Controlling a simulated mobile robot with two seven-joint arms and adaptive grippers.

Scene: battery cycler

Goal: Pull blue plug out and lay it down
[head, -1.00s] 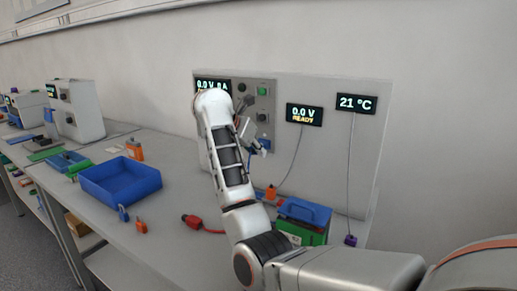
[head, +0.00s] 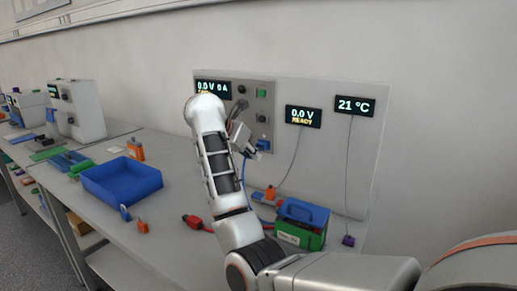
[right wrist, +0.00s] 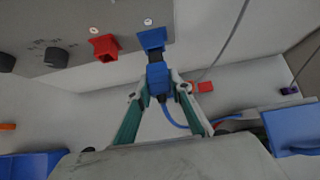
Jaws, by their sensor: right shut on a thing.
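My right gripper (head: 252,152) is shut on the blue plug, in front of the panel of the cycler. In the right wrist view its two fingers (right wrist: 160,86) hold the blue plug (right wrist: 158,76) from both sides. The blue socket (right wrist: 152,39) is just beyond the plug, and the plug looks drawn out of it, with a small dark part between them. The socket also shows in the head view (head: 263,145). A blue cable (right wrist: 173,115) hangs from the plug. In the head view the plug is mostly hidden by the gripper. My left gripper is not in view.
A green battery box with a blue lid (head: 303,222) stands right of my arm. A red plug (head: 190,219) lies on the bench, left of my arm. A blue tray (head: 120,182) and small padlocks are further left. A red socket (right wrist: 104,47) is beside the blue one.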

